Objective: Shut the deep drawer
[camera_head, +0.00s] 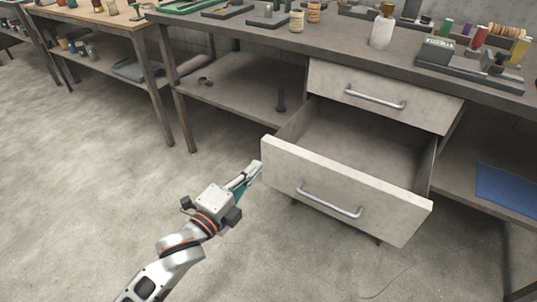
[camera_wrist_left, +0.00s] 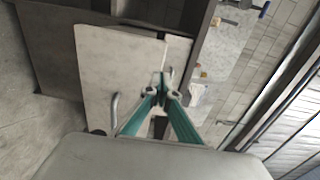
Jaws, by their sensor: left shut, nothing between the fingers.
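The deep drawer (camera_head: 340,190) is the lower one under the workbench, and it is pulled well out. Its inside looks empty, and its pale front carries a curved metal handle (camera_head: 330,203). My left gripper (camera_head: 255,169) is shut and empty, at the left end of the drawer front; I cannot tell if it touches. In the left wrist view the green fingers (camera_wrist_left: 162,92) point toward the pale drawer front (camera_wrist_left: 115,75), with a handle (camera_wrist_left: 115,112) to their left. The right gripper does not show.
A shallower drawer (camera_head: 384,96) above is closed or nearly so. The workbench top (camera_head: 345,42) carries bottles, spools and small tools. A blue mat (camera_head: 507,190) lies on the right lower shelf. The floor (camera_head: 90,180) to the left is clear.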

